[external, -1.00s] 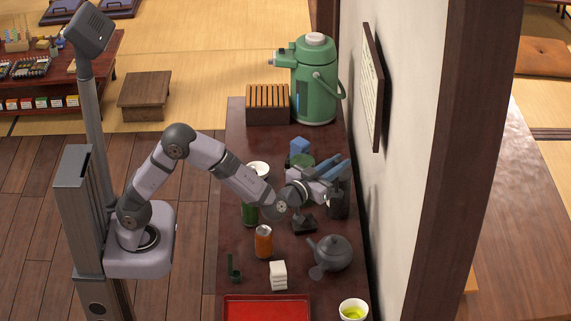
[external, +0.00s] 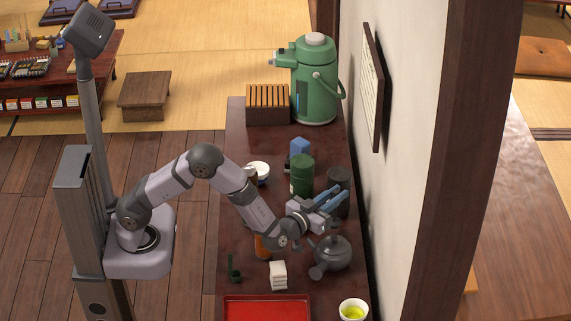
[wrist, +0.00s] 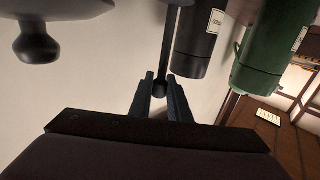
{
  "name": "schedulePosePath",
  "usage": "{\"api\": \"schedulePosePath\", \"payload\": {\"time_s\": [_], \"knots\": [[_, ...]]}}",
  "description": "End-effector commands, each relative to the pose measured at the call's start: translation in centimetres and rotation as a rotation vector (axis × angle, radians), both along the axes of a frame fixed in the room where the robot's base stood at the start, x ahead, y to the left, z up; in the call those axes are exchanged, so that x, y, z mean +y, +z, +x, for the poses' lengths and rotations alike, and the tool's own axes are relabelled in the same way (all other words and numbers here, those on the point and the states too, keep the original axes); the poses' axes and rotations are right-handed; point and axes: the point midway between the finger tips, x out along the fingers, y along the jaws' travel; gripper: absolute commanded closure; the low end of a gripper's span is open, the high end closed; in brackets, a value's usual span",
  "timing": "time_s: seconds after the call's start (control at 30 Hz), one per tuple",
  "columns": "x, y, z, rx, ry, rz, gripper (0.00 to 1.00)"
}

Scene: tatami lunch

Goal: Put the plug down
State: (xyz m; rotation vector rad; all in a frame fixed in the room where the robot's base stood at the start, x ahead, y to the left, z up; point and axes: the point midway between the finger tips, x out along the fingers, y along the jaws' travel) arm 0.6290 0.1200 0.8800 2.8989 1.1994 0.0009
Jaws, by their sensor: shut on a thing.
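My gripper (external: 336,195) reaches over the counter toward the wall, between the dark canister and the grey teapot. In the wrist view, which looks upside down, its fingers (wrist: 160,90) are shut on the round knob of a dark thing with a thin stem, which I take to be the plug (wrist: 166,55). Its far end runs to the top edge of that view, so I cannot tell whether it touches the counter. In the external view I cannot make the plug out behind my gripper and wrist.
A grey teapot (external: 332,254) stands just in front of my gripper. A dark canister (external: 339,180) and a green canister (external: 302,172) stand behind it. An orange can (external: 261,246) is partly hidden by my arm. A red tray (external: 266,310) lies at the front.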

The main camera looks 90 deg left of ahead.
Motion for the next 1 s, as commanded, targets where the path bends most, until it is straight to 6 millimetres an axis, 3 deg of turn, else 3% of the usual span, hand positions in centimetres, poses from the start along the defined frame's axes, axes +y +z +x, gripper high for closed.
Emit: {"api": "schedulePosePath", "payload": {"time_s": [0.23, 0.53, 1.0], "knots": [[0.0, -0.6, 0.0, -0.002, 0.000, 0.002, 1.00], [0.0, -3.7, 0.0, -0.001, 0.001, 0.001, 1.00], [0.0, -4.3, 0.0, -0.004, 0.000, 0.001, 1.00]]}}
